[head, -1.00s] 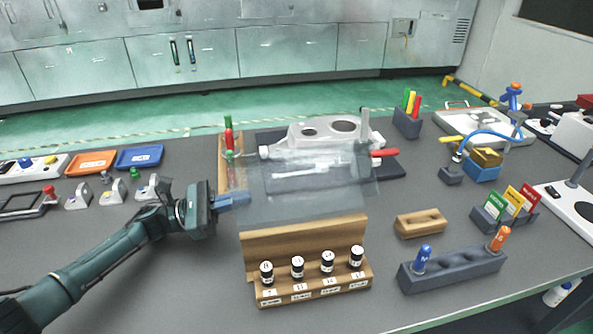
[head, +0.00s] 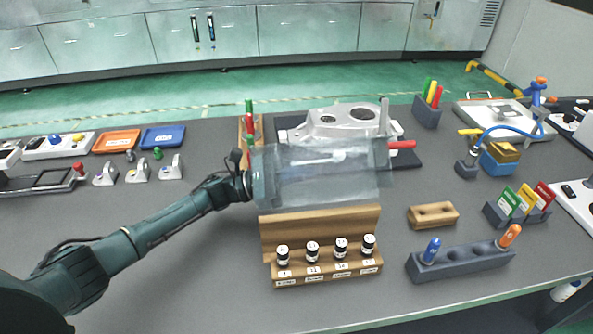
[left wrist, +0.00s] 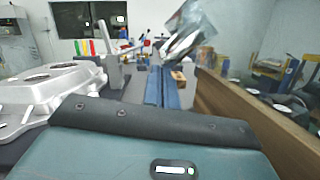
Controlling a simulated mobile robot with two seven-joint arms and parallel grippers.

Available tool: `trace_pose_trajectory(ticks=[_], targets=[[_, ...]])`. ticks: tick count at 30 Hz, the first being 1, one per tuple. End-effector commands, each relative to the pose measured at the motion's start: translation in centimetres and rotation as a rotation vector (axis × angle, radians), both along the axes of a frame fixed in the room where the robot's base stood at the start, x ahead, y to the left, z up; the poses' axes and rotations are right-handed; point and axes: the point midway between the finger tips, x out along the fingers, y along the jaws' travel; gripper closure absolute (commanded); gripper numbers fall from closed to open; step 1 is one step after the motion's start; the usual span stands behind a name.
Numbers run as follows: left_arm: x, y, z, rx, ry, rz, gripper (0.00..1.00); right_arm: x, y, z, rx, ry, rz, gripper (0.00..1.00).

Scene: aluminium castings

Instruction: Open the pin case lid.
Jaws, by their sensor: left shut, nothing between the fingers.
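The pin case (head: 320,230) is a wooden block with a row of black-capped vials in front and a raised wooden back. Its clear lid (head: 330,190) stands raised above the back edge, open, and the casting behind shows through it. My left gripper (head: 268,182) is at the lid's left end, seen through or against the clear sheet; contact cannot be told. In the left wrist view its blue fingers (left wrist: 165,88) are together and empty, beside the case's wooden back (left wrist: 250,105). My right gripper is not in view.
An aluminium casting (head: 345,120) on a dark mat lies behind the lid. Right of the case are a small wooden block (head: 433,214) and a grey holder (head: 460,262) with blue and orange pieces. The table left of the case is mostly clear near my arm.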

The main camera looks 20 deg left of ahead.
Motion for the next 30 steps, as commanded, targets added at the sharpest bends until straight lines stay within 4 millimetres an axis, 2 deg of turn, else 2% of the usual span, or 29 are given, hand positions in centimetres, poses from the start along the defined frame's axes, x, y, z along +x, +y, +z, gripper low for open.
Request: trace_pose_trajectory(ticks=[5,12,18,24,30], targets=[[0.0,0.0,0.0,0.001,-0.002,0.0,1.0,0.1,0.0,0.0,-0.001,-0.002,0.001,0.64],[-0.1,0.0,0.3,0.031,-0.08,0.0,1.0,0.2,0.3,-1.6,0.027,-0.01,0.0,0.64],[-0.1,0.0,1.1,0.045,-0.107,0.001,1.0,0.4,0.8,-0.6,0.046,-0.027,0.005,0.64],[-0.1,0.0,1.1,0.044,-0.106,0.001,1.0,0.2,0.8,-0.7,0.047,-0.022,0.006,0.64],[-0.7,1.6,0.3,0.045,-0.104,0.003,1.0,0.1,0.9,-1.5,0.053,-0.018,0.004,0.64]])
